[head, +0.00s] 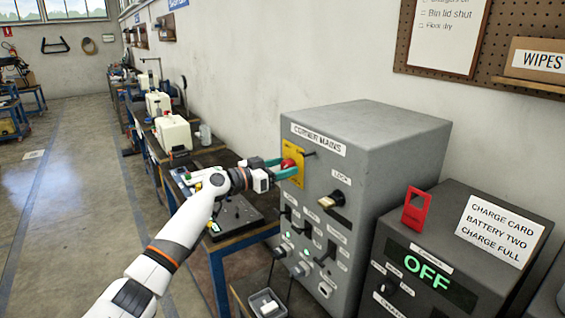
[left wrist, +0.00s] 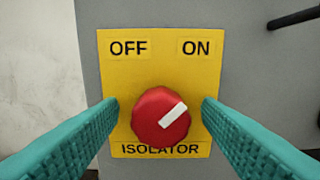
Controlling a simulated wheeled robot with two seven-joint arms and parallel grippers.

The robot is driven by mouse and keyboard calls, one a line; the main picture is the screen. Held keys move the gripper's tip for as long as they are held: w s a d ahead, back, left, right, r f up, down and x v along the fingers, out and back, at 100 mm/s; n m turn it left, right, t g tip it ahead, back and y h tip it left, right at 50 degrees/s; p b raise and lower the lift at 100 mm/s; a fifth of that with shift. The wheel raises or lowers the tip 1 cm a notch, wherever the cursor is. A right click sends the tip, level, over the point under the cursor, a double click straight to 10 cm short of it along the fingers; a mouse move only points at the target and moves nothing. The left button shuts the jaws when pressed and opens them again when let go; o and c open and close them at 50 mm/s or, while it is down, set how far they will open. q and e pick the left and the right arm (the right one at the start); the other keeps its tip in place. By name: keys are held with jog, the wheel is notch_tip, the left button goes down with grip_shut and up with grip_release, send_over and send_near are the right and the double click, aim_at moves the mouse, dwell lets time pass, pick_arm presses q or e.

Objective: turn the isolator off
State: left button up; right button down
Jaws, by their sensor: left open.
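The isolator is a red round knob (left wrist: 160,116) with a white pointer mark, on a yellow plate (left wrist: 160,55) lettered OFF at left and ON at right. The white mark points up and to the right, towards ON. In the head view the red knob (head: 288,164) is on the front of the grey cabinet (head: 385,150) labelled CORNER MAINS. My left gripper (head: 283,169) is at the knob. In the left wrist view its teal fingers (left wrist: 160,120) are open, one on each side of the knob, with gaps showing. My right gripper is not in view.
Below the plate, the cabinet front has a key-like lock switch (head: 330,201) and several small switches and lights. A dark box (head: 440,255) showing OFF stands to the right, with a red tag (head: 415,209) on it. A bench (head: 245,235) stands left of the cabinet.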

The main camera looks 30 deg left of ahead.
pick_arm(q)
jog(key=shift+w+d, duration=0.1)
jog(key=shift+w, duration=0.15)
jog(key=c, duration=1)
